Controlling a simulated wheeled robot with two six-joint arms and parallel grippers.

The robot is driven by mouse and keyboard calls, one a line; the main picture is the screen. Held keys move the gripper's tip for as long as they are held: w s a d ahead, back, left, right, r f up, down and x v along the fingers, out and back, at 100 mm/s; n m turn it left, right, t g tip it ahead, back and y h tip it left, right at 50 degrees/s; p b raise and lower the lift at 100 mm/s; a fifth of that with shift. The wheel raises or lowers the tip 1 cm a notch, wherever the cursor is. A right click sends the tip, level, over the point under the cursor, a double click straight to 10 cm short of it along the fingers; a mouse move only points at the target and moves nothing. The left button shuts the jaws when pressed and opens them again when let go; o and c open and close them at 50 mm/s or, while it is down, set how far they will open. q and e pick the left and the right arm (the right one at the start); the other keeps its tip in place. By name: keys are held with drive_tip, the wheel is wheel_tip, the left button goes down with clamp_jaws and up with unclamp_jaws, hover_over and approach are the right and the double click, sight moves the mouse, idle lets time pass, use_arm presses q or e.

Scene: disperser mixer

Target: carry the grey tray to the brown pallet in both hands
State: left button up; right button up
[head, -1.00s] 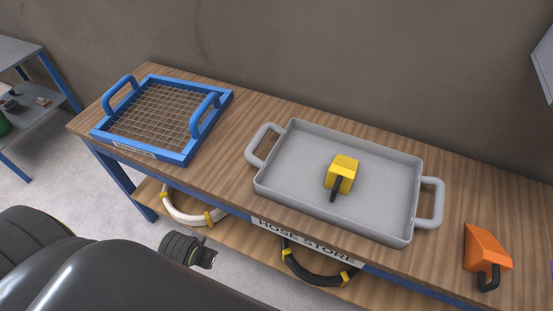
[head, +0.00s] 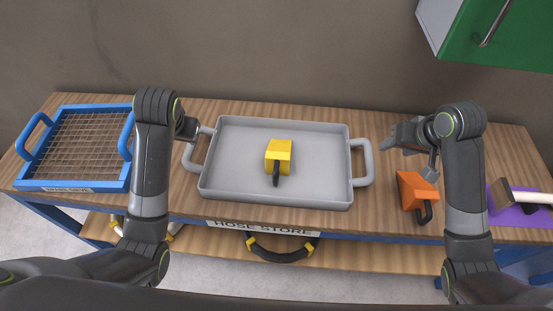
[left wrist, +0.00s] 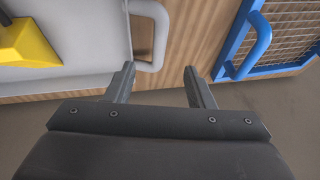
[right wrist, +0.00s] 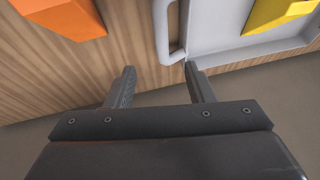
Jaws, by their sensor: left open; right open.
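The grey tray (head: 235,180) lies flat on the wooden bench with a yellow block with a black handle (head: 278,155) in it. My left gripper (left wrist: 158,85) is open and empty by the tray's left handle (head: 198,148); this handle shows just beyond its fingers in the left wrist view (left wrist: 160,40). My right gripper (head: 410,155) is open and empty, right of the tray's right handle (head: 367,162) and apart from it; that handle shows beyond the fingers in the right wrist view (right wrist: 164,35). The left fingertips are partly hidden in the head view. No brown pallet is in view.
A blue-framed mesh sieve (head: 75,185) stands left of the tray, partly behind my left arm. An orange block (head: 410,190) sits close below my right gripper. A purple mat (head: 505,215) lies further right. A green cabinet (head: 510,35) hangs at upper right.

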sight(191, 150)
use_arm(q)
drive_tip(key=shift+r, duration=0.25)
use_arm(e)
drive_tip(key=shift+r, duration=0.25)
use_arm(q)
drive_tip(key=shift+w+f, duration=0.1)
use_arm(e)
drive_tip(key=shift+w+f, duration=0.1)
use_arm(q)
drive_tip(key=x, duration=1.7)
drive_tip(key=shift+f, duration=0.15)
use_arm(e)
drive_tip(key=x, duration=1.7)
drive_tip(key=shift+f, duration=0.1)
use_arm(q)
drive_tip(key=shift+c, duration=0.2)
use_arm(e)
drive_tip(key=shift+c, duration=0.2)
use_arm(q)
clamp_jaws()
use_arm(e)
clamp_jaws()
use_arm(q)
drive_tip(key=shift+w, duration=0.2)
use_arm(e)
drive_tip(key=shift+w, duration=0.2)
